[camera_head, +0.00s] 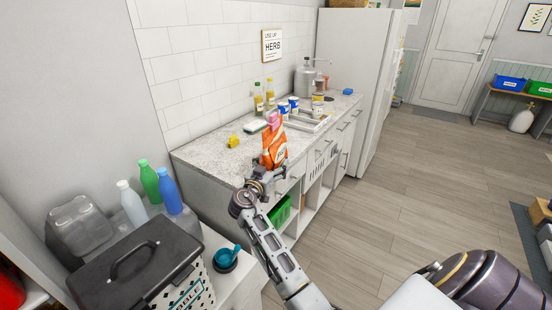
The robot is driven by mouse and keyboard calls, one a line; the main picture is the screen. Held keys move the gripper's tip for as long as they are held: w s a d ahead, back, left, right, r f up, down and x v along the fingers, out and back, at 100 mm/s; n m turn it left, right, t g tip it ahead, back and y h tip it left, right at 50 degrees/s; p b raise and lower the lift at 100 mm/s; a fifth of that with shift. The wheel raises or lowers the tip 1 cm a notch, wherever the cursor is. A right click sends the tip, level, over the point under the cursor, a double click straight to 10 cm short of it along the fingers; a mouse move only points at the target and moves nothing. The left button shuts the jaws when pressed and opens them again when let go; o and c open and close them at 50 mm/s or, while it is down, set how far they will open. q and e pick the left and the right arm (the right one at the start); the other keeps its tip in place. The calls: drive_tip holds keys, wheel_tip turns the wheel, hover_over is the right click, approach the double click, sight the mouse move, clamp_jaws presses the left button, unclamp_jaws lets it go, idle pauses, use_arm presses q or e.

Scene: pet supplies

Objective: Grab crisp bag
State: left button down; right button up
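The orange crisp bag (274,148), with a white label patch, is upright near the front edge of the speckled counter (215,157) in the head view. My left gripper (267,175) is at the bag's lower end, in front of the counter edge, and overlaps it in the picture. Its fingertips are small and partly hidden, so I cannot tell whether they are closed on the bag. My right arm (475,275) shows at the lower right, and its gripper is outside the picture.
A pink item (272,119) is just behind the bag. Blue-and-white cups (283,109), oil bottles (258,99) and a yellow item (233,141) stand on the counter. A black-lidded bin (135,262) and bottles (150,181) are at left.

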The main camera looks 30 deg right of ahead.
drive_tip(key=shift+a+r, duration=0.1)
drive_tip(key=shift+c, duration=0.4)
drive_tip(key=c, duration=1.2)
